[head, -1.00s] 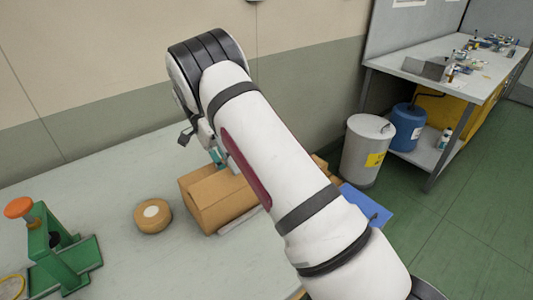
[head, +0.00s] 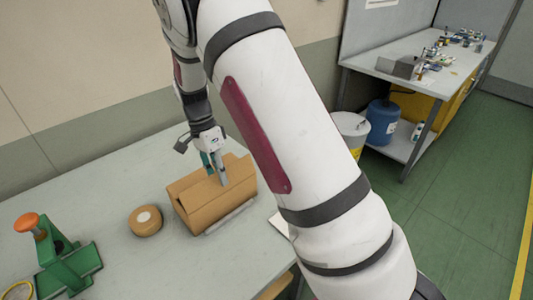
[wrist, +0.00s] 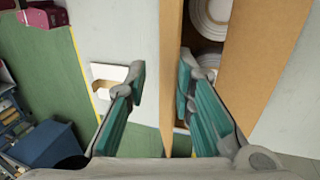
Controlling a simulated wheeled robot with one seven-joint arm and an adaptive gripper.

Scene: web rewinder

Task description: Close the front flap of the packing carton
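The brown packing carton (head: 207,211) sits on the grey table. In the head view my gripper (head: 217,176) points down at its top, among raised cardboard. In the wrist view my gripper (wrist: 162,88) is open, with a finger on each side of an upright cardboard panel (wrist: 172,75). The left finger stands clear of the panel; the right finger is close to it or touching. I cannot tell for certain which flap this panel is. White rolls (wrist: 207,18) show inside the carton, between this panel and another cardboard panel (wrist: 258,65) at right.
A tape roll (head: 145,220) and a green tool with an orange knob (head: 62,266) stand left of the carton on the table (head: 115,185). A grey drum (head: 350,130), a blue drum (head: 382,122) and a workbench (head: 445,75) are at the back right. My arm hides the area right of the carton.

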